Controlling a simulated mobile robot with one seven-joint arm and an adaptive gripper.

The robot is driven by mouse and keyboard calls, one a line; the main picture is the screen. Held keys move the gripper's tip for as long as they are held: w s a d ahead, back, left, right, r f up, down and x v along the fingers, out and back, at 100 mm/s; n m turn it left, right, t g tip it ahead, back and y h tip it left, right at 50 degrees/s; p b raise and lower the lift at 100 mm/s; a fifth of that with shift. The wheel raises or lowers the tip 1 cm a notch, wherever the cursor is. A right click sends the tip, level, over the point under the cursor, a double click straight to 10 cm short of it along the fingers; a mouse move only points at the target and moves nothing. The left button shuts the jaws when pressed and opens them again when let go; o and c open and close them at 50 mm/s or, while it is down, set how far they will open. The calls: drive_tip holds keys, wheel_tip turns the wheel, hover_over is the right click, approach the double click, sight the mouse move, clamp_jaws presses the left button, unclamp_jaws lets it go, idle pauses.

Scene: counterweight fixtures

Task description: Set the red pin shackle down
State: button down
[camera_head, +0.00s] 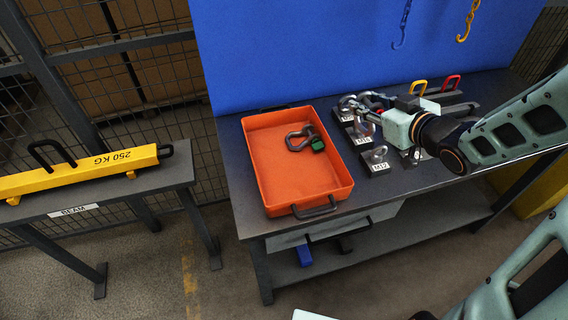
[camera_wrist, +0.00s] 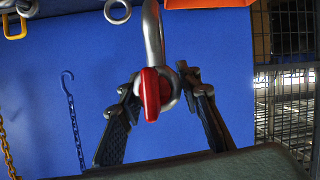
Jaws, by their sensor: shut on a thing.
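The red pin shackle (camera_wrist: 153,55) is a grey metal bow with a red pin head. In the wrist view it hangs between the two dark fingers of my gripper (camera_wrist: 160,84), which is shut on it at the pin end. In the head view my gripper (camera_head: 372,104) is over the workbench, right of the orange tray, beside the labelled blocks. The held shackle is small and partly hidden there, and I cannot tell whether it touches anything below.
An orange tray (camera_head: 258,152) holds a green pin shackle (camera_head: 303,139). Labelled blocks with metal shackles or eyes, such as the front one (camera_head: 378,167), stand near my gripper. A blue panel (camera_head: 300,55) rises behind. A yellow beam (camera_head: 85,171) lies on a stand at left.

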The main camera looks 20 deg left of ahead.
drive_tip(key=s+a+f+n+g+y+p, duration=0.1)
drive_tip(key=s+a+n+g+y, duration=0.25)
drive_tip(key=s, duration=0.45)
drive_tip(key=s+a+f+n+g+y, duration=0.25)
drive_tip(key=s+a+n, duration=0.2)
drive_tip(key=s, duration=0.45)
drive_tip(key=shift+m+g+h, duration=0.3)
drive_tip(key=shift+g+h, duration=0.1)
drive_tip(key=shift+h, duration=0.1)
drive_tip(key=shift+w+a+f+b, duration=0.4)
drive_tip(key=shift+w+a+f, duration=0.8)
drive_tip(key=shift+a+f, duration=0.85)
drive_tip(key=shift+w+a+f+b, duration=0.45)
drive_tip(key=shift+w+a+f, duration=0.7)
drive_tip(key=shift+a+f, duration=0.85)
drive_tip(key=shift+w+a+f+b, duration=0.4)
drive_tip(key=shift+w+a+f, duration=0.8)
drive_tip(key=shift+a+f, duration=0.8)
drive_tip(key=shift+d+f, duration=0.1)
drive_tip(key=shift+f, duration=0.15)
drive_tip(key=c, duration=1.4)
unclamp_jaws()
